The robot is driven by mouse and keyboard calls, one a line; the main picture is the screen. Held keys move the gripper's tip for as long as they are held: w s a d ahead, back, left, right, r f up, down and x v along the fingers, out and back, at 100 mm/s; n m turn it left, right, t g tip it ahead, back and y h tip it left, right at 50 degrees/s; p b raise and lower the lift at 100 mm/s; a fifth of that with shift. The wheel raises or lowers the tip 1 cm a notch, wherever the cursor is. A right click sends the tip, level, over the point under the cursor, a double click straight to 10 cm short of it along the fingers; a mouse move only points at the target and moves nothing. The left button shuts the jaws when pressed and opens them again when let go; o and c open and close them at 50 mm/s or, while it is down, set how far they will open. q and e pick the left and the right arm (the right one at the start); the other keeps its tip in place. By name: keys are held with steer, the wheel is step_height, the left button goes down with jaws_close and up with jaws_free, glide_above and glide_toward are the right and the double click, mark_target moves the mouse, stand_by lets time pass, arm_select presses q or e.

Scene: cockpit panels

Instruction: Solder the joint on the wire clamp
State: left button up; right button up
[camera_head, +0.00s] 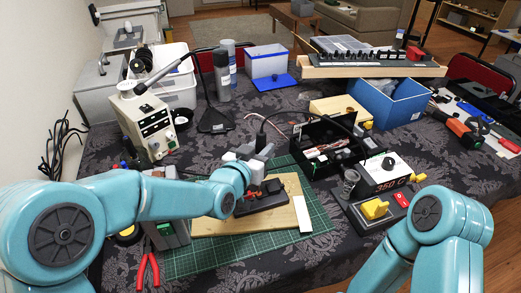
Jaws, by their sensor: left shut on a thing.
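The wire clamp (262,199), a dark base with reddish parts on top, sits on a wooden board (235,226) over a green cutting mat (320,222). My left gripper (258,155) is just behind and above the clamp, partly hidden by its own wrist. It is shut on what looks like the soldering iron, mostly hidden; a dark cable rises beside it. The soldering station (384,174), marked 350 C, stands right of the mat, with a coil holder (350,183) and a yellow sponge (375,209). My right arm shows at lower right, its gripper out of view.
A black open toolbox (322,149) stands behind the mat. A blue bin (388,103) is at the back right. A beige instrument (146,122) stands at left, with a black-based stand (215,121) beside it. Red-handled pliers (148,268) lie at front left.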

mark_target(261, 135)
stand_by(0.5)
arm_select(q)
steer(key=shift+r+p, duration=1.55)
steer(key=shift+r, duration=2)
